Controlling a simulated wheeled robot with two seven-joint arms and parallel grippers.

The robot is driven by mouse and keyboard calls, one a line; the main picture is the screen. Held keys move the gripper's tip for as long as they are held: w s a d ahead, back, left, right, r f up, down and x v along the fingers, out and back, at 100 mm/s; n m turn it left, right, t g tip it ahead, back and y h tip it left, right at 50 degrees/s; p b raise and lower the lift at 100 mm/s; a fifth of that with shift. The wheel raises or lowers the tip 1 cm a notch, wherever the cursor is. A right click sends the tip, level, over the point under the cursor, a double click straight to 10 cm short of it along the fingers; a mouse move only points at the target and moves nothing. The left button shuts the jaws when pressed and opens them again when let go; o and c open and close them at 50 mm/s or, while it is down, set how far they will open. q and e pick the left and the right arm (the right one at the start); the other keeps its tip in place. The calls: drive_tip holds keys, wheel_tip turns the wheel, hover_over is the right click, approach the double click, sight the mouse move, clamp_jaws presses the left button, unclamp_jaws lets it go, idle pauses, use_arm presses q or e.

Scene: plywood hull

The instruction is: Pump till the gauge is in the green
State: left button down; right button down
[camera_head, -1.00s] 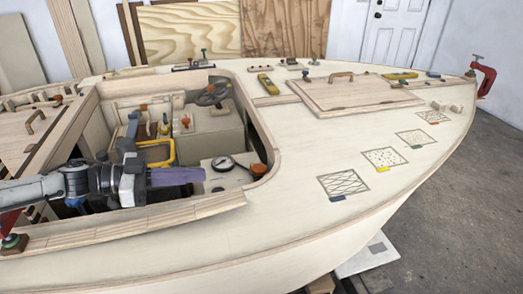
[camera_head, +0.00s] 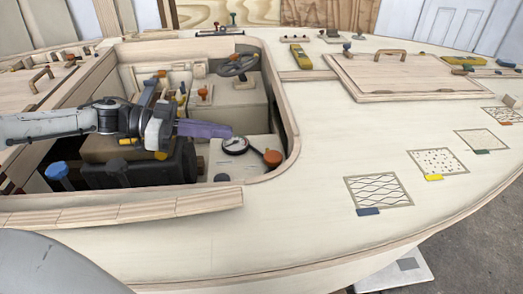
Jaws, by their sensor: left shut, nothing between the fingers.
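A round gauge (camera_head: 235,146) with a white face and dark rim sits on a pale panel (camera_head: 240,172) inside the cockpit opening. Its needle and any green band are too small to read. An orange knob (camera_head: 272,158) on a dark lever is just right of the gauge, at the cockpit's edge; it may be the pump handle. My left gripper (camera_head: 229,131) reaches in from the left with purple fingers. It is shut and empty, its tips just above and left of the gauge in the picture. My right gripper is out of view.
The cockpit coaming (camera_head: 283,110) curves close around the panel's right side. A steering wheel (camera_head: 237,65) and an orange-knobbed fitting (camera_head: 204,92) lie behind the gripper.

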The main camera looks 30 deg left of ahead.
use_arm(q)
drive_tip(key=x, duration=0.3)
drive_tip(key=f+x, duration=0.1)
drive_tip(key=x, duration=0.3)
drive_tip(key=f+b+x, duration=0.1)
drive_tip(key=x, duration=0.2)
drive_tip(key=shift+f, duration=1.05)
